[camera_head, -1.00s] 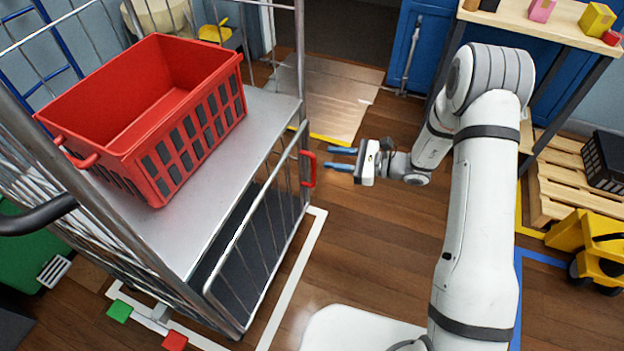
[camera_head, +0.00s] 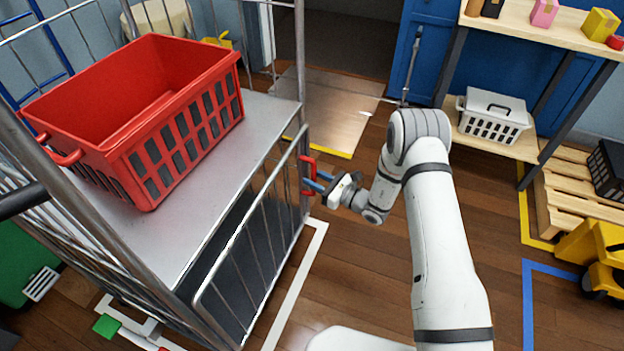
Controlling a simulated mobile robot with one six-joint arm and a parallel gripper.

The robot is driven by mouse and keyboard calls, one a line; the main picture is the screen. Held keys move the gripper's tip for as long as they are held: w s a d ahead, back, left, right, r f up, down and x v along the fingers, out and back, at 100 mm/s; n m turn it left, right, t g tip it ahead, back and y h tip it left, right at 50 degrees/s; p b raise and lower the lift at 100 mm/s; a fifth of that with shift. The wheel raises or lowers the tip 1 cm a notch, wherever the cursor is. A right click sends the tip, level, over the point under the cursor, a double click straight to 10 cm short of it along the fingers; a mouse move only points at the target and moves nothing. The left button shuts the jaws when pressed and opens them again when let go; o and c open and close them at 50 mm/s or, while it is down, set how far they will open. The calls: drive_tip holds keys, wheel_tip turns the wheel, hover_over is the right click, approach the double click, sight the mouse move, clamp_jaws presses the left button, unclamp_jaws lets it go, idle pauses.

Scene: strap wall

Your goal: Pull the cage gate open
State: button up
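The cage gate (camera_head: 262,225) is a low grey barred panel on the near right side of the roll cage (camera_head: 303,75). It stands in line with the cage side and looks closed. Its red handle (camera_head: 306,176) is at the gate's far right end. My gripper (camera_head: 313,183) is at the handle, with its blue fingers pointing left and reaching the handle's lower part. The fingers overlap the handle in this view. I cannot tell whether they grip it or are still apart around it.
A red basket (camera_head: 165,160) sits on the cage's grey shelf (camera_head: 200,222). Wooden floor is clear right of the gate, with white tape (camera_head: 298,285) along it. A shelf unit (camera_head: 530,28) with a white crate (camera_head: 493,115), a pallet (camera_head: 560,205) and a yellow vehicle (camera_head: 592,245) stand at the right.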

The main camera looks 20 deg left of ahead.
drive_tip(key=shift+a, duration=0.3)
clamp_jaws()
drive_tip(key=shift+w, duration=0.1)
